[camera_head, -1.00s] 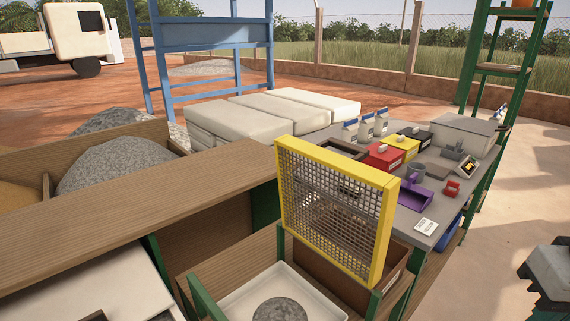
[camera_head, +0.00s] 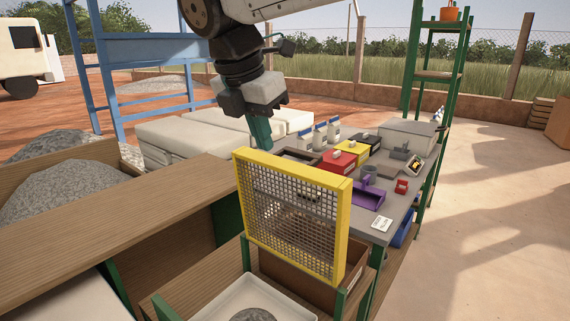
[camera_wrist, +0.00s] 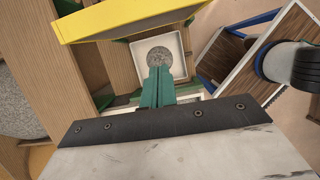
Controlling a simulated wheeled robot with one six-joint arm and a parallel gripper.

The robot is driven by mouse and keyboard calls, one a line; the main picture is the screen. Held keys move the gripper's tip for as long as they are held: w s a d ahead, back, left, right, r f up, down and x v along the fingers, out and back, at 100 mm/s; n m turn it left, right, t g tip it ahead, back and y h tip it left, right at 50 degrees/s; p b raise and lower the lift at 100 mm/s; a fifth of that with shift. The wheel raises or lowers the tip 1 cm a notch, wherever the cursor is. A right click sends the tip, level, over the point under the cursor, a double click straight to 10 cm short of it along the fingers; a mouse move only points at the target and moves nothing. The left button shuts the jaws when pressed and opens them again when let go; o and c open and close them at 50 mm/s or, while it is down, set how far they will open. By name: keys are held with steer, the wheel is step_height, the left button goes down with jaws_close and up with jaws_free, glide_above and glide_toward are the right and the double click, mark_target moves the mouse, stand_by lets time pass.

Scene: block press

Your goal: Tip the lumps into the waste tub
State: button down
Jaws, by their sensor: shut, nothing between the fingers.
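The yellow-framed sieve (camera_head: 292,166) stands steeply tilted on its green and wooden stand; its yellow edge also shows in the wrist view (camera_wrist: 110,20). A brown box (camera_head: 356,262), perhaps the waste tub, stands behind and below the sieve, partly hidden by it. I cannot make out any lumps on the mesh or in the box.
A grey table (camera_head: 402,205) behind the sieve carries red, yellow and black boxes, bottles and a purple scoop (camera_head: 370,196). A wooden counter (camera_head: 115,215) and a bin of grey gravel (camera_head: 65,190) lie left. Open ground (camera_head: 480,240) is free at right.

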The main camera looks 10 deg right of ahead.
mark_target(287, 167)
steer(key=w+d+f, duration=0.1)
steer(key=f, duration=0.2)
steer(key=w+d+f, duration=0.1)
steer(key=w+f, duration=0.1)
steer(key=f, duration=0.1)
steer(key=w+d+f, duration=0.1)
steer(key=d+f, duration=0.1)
steer(key=f, duration=0.1)
steer(key=shift+w+d, duration=0.1)
steer(key=shift+w, duration=0.1)
steer(key=shift+w+d, duration=0.35)
steer(key=shift+w, duration=0.1)
